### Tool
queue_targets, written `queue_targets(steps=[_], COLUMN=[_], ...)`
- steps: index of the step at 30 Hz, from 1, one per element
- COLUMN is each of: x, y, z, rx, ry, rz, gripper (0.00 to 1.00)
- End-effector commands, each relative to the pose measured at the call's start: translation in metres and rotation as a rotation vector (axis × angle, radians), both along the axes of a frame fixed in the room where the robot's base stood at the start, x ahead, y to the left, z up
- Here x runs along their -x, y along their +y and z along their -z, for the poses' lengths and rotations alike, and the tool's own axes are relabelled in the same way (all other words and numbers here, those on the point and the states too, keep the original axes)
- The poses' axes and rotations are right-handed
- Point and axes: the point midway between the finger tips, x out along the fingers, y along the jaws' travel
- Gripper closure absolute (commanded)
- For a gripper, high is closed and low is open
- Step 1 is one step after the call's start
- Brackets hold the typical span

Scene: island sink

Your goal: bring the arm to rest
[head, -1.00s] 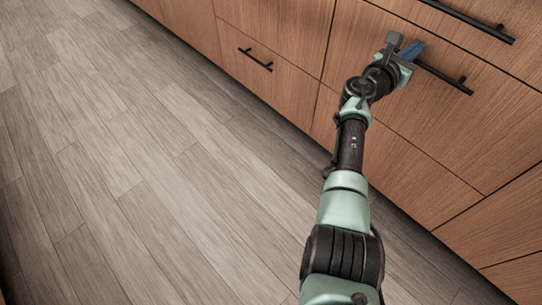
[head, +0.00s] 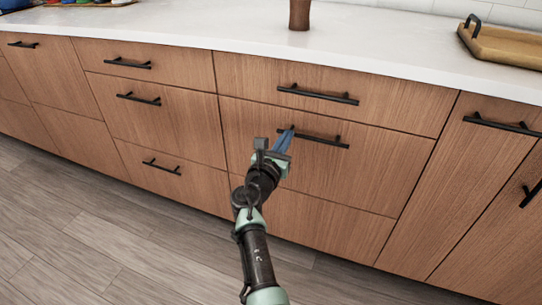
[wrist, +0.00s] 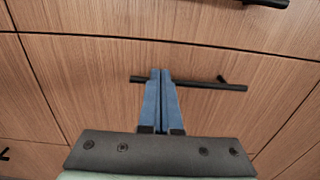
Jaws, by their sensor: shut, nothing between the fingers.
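My gripper (head: 286,138) is at the front of a wooden drawer (head: 385,172), over the left end of its black bar handle (head: 325,140). In the wrist view my gripper (wrist: 160,74) has its two blue fingers together, with nothing between them. The fingertips overlap the handle (wrist: 205,85) in that view; I cannot tell whether they touch it. The drawer is closed, flush with its neighbours. My arm reaches up to it from the bottom of the head view.
Closed drawers with black handles (head: 139,98) line the cabinet front. A white countertop (head: 200,22) runs above, with a brown object (head: 300,14) and a wooden tray (head: 503,45) on it. The wood floor (head: 60,215) at lower left is clear.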

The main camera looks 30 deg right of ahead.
Motion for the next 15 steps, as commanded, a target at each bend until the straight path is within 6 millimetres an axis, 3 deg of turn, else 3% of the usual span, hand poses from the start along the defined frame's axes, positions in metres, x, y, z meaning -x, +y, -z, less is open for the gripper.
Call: queue_targets(steps=[9, 15], x=[0.035, 0.047], y=[0.045, 0.06], z=[0.0, 0.002], rx=[-0.004, -0.003], ry=[0.004, 0.004], rz=[-0.002, -0.001], gripper=[1.0, 1.0])
